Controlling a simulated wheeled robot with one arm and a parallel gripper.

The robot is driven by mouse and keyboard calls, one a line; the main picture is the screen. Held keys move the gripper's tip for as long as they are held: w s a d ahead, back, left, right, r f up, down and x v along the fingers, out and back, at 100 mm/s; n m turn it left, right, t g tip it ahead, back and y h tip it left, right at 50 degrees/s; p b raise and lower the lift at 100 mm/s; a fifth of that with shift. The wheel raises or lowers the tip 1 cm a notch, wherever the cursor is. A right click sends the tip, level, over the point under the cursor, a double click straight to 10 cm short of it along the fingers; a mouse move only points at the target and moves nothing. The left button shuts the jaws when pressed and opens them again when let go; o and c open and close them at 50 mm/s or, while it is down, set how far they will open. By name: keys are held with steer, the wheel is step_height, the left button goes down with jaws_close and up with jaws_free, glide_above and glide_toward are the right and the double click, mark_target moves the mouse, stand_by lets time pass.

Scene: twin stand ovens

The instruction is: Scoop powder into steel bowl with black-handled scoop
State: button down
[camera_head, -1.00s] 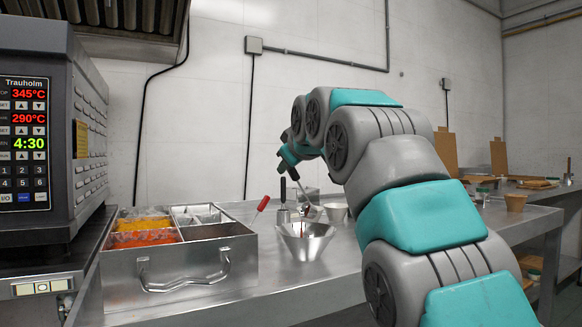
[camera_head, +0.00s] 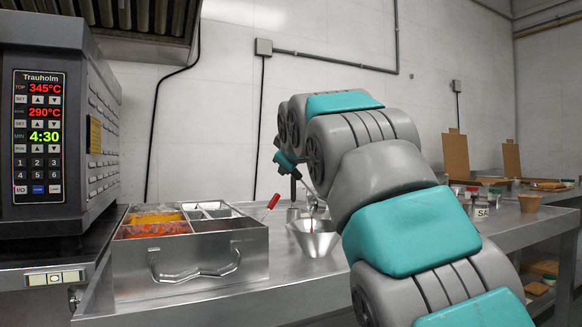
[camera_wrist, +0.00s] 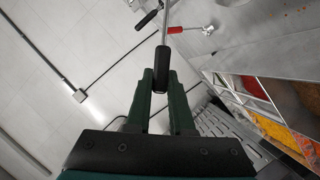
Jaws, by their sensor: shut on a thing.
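The steel bowl (camera_head: 322,246) is a flared metal bowl on the steel counter, left of my arm. A reddish-brown streak shows in it; I cannot tell if it is powder or a reflection. My gripper (camera_wrist: 161,78) is shut on the black handle of the scoop (camera_wrist: 160,68). The scoop's metal shaft runs out of the top of the wrist view, so its head is hidden there. In the head view my gripper (camera_head: 287,163) is small, above and behind the bowl. A thin shaft slants from near it down toward the bowl. I cannot make out powder on the scoop.
A steel bin (camera_head: 190,263) with orange, yellow and other compartments stands left of the bowl, beside the oven (camera_head: 58,130). A red-handled tool (camera_head: 273,201) and a black-handled tool (camera_head: 293,187) stand behind the bowl. Jars and a brown cup (camera_head: 529,202) are at right.

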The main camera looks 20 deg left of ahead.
steer(key=shift+s+a+f, duration=0.1)
steer(key=shift+s+f, duration=0.05)
steer(key=shift+s+a+f+n+t+b, duration=0.8)
steer(key=shift+n+b, duration=0.3)
steer(key=shift+b, duration=0.35)
steer(key=shift+s, duration=0.15)
stand_by(0.3)
steer(key=shift+r, duration=0.1)
